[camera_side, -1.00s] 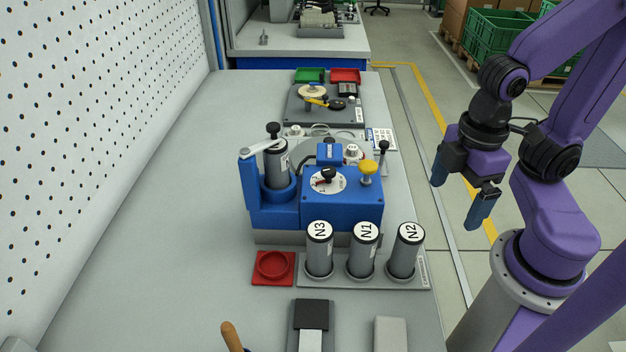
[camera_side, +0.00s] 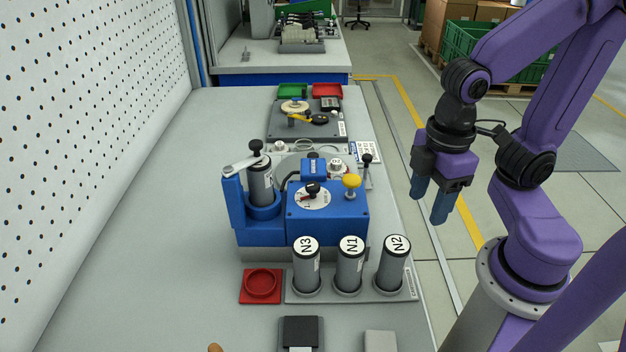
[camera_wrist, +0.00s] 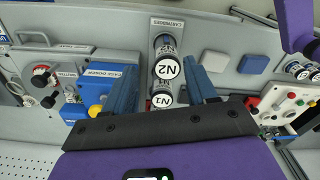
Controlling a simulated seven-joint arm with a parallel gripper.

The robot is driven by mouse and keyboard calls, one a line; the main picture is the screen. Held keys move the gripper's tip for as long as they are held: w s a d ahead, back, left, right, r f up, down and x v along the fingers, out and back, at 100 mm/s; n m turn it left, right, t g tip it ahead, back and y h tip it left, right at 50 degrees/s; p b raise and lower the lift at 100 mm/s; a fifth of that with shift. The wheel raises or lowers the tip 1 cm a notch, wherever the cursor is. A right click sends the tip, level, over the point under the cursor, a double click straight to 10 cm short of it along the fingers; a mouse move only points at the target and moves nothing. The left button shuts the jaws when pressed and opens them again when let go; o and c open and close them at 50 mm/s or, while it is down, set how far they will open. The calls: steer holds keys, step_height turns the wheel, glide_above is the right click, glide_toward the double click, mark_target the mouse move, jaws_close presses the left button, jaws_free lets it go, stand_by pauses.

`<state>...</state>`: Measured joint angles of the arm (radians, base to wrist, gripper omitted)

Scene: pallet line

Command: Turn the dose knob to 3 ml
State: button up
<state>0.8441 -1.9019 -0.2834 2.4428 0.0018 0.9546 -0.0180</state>
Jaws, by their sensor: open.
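The dose knob (camera_side: 312,188) is a small black knob on a white round dial (camera_side: 322,200) with a red mark, on top of the blue dispenser (camera_side: 335,225). The dial's figures are too small to read. A blue box with a label also shows in the wrist view (camera_wrist: 92,86), left of my jaws; I cannot make out the dial there. My gripper (camera_side: 428,205) is open and empty, with its fingers pointing down. In the side view it is well right of the dispenser, apart from it. In the wrist view my two blue fingers (camera_wrist: 163,88) frame cartridges N2 and N1.
A yellow knob (camera_side: 351,183) and a black-topped lever (camera_side: 367,165) stand close to the dose knob. A cartridge (camera_side: 260,182) stands in the dispenser's left holder under a metal lever. Cartridges N3 (camera_side: 306,270), N1 (camera_side: 349,270) and N2 (camera_side: 391,268) stand upright in front.

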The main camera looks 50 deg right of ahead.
steer(key=w+a+r+m, duration=0.1)
steer(key=w+a+r, duration=0.25)
steer(key=w, duration=0.25)
steer(key=w+a+r+m, duration=0.1)
steer(key=w+a+r, duration=0.1)
steer(key=w+r, duration=0.3)
steer(key=m, duration=0.1)
glide_toward(313, 185)
step_height(313, 185, down, 8)
steer(key=shift+w+a+f, duration=0.1)
steer(key=shift+a+f, duration=0.05)
steer(key=shift+f, duration=0.1)
stand_by(0.3)
steer(key=c, duration=1.1)
